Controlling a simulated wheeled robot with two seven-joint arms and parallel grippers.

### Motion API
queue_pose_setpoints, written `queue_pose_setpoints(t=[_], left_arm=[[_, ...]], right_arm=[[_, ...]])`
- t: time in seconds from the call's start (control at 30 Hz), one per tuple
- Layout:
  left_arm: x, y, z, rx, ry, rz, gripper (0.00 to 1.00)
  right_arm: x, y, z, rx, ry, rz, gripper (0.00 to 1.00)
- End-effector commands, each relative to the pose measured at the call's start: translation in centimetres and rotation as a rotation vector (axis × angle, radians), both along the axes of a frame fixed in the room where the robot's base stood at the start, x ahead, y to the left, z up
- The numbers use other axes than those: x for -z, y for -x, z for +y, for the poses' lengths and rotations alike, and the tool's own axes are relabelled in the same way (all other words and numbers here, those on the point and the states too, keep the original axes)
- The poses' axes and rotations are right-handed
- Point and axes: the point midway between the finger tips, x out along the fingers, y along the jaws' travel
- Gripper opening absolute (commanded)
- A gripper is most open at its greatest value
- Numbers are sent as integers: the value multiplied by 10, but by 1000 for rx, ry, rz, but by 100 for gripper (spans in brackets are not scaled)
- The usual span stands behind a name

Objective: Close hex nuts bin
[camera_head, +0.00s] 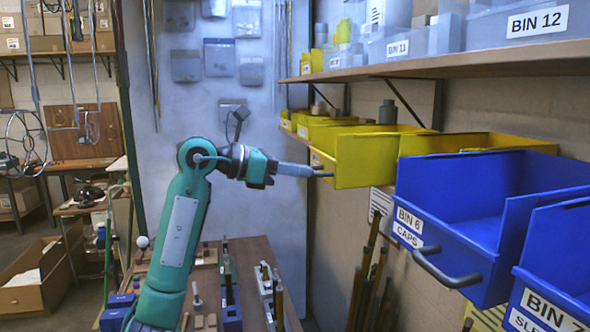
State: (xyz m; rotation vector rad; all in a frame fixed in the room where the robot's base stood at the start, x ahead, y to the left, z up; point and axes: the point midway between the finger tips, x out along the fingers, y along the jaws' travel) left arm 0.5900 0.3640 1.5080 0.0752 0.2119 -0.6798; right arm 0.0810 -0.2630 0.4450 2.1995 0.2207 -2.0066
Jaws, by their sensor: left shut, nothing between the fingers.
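A yellow bin (378,158) juts out from under the shelf in the middle of the view, farther out than the smaller yellow bins behind it. The label on its front face is too oblique to read, so I cannot tell whether it is the hex nuts bin. My left gripper (325,173) is shut and empty, its fingertips at the front of this bin beside its dark handle. I cannot tell whether they touch. My right gripper is not in view.
Blue bins labelled BIN 6 CAPS (440,235) and BIN 7 (560,270) stick out at the right. More yellow bins (325,125) line the wall. A shelf (470,62) runs above. A workbench (255,260) with parts stands below my left arm.

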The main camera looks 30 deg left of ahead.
Motion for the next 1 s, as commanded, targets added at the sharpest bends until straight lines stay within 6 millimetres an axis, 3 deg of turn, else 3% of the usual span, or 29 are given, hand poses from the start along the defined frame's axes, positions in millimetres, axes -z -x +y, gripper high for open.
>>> queue_pose_setpoints(t=[0.17, 0.6, 1.0], left_arm=[[-2, -16, -13, 1, 0, 2, 0], [-2, -90, -77, 1, 2, 1, 0], [0, -101, -86, 0, 1, 0, 0]], right_arm=[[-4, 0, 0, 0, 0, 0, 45], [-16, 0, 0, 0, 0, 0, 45], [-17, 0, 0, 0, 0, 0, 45]])
